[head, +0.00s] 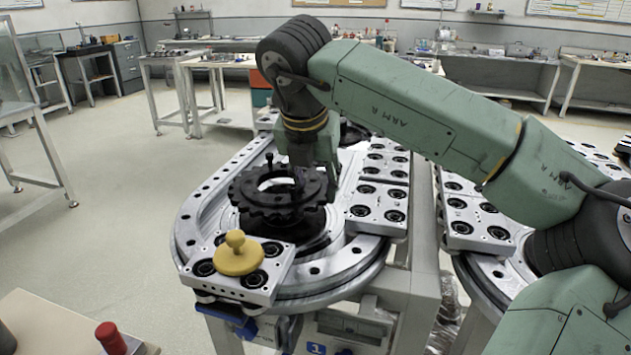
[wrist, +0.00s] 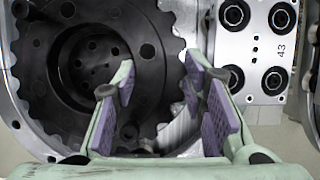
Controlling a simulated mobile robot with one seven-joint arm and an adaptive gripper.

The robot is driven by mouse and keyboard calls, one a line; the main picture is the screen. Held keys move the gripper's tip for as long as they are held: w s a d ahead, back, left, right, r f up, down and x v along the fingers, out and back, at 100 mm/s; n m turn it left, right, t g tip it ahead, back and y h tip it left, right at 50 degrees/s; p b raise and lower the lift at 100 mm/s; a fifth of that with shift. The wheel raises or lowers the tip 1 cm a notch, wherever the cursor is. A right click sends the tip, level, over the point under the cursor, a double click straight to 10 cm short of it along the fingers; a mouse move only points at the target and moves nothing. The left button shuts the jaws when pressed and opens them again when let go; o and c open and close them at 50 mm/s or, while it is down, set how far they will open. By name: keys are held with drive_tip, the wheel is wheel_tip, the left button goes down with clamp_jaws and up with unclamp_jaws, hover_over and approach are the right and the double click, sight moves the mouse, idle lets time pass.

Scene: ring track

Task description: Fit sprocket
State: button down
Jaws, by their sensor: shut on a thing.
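The sprocket is a black toothed ring (head: 262,202) over the round end of the ring track in the head view. It looks roughly level, and I cannot tell whether it touches the dark hub (head: 312,242) below. My gripper (head: 304,180) reaches down onto the right side of the sprocket. In the wrist view the purple-padded fingers of my gripper (wrist: 165,88) are on either side of the rim of the sprocket (wrist: 153,25). Through its centre hole shows a recessed dark face (wrist: 98,62) with several small holes. Part of the rim is hidden by the fingers.
A yellow knobbed disc (head: 238,259) sits on a carriage plate at the front of the track (head: 345,262). More carriage plates (head: 377,204) line the right side. A bench corner with a red-topped thing (head: 110,338) is at lower left. The floor at left is clear.

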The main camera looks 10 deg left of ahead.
drive_tip(key=shift+f+b, duration=0.65)
drive_tip(key=shift+r, duration=0.25)
drive_tip(key=shift+r, duration=0.2)
drive_tip(key=shift+b, duration=0.35)
idle(2.0)
drive_tip(key=shift+f+b, duration=0.4)
drive_tip(key=shift+f, duration=0.05)
drive_tip(key=shift+r, duration=0.2)
idle(0.4)
drive_tip(key=shift+r, duration=0.25)
drive_tip(key=shift+w, duration=0.1)
idle(1.9)
drive_tip(key=shift+f+b, duration=0.5)
drive_tip(key=shift+b, duration=0.05)
